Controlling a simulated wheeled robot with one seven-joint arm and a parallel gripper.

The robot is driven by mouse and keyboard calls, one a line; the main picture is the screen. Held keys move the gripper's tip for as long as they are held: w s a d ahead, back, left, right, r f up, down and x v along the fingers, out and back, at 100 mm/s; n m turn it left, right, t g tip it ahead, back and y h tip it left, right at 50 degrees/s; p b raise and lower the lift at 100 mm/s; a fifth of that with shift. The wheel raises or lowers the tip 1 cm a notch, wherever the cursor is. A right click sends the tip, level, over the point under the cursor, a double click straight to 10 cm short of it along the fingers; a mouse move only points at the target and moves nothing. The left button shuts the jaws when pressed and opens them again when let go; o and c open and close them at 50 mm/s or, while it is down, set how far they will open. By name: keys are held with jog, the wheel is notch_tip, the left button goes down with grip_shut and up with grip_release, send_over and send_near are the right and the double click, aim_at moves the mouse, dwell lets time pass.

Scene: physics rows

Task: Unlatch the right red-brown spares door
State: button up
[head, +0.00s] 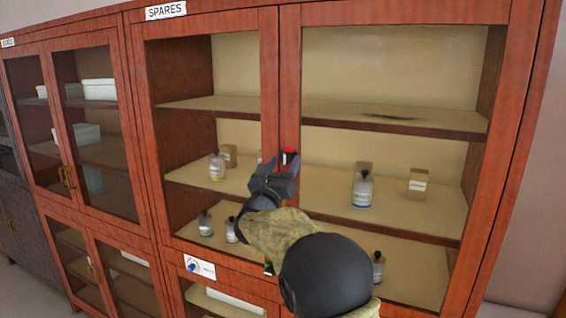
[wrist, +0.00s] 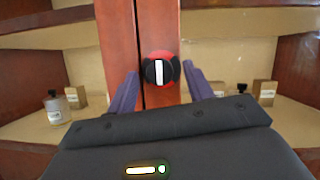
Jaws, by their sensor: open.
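The right red-brown spares door (head: 290,75) has a glass pane and is closed against the left spares door (head: 269,70). In the wrist view, the purple fingers (wrist: 161,90) stand left and right of the knob. I cannot tell whether they touch it.
Bottles (head: 362,190) and small boxes (head: 417,184) stand on shelves behind the glass. A SPARES label (head: 165,10) is above the doors. Another cabinet with handles (head: 66,178) stands at the left.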

jog(key=c, duration=1)
jog(key=shift+o, duration=0.2)
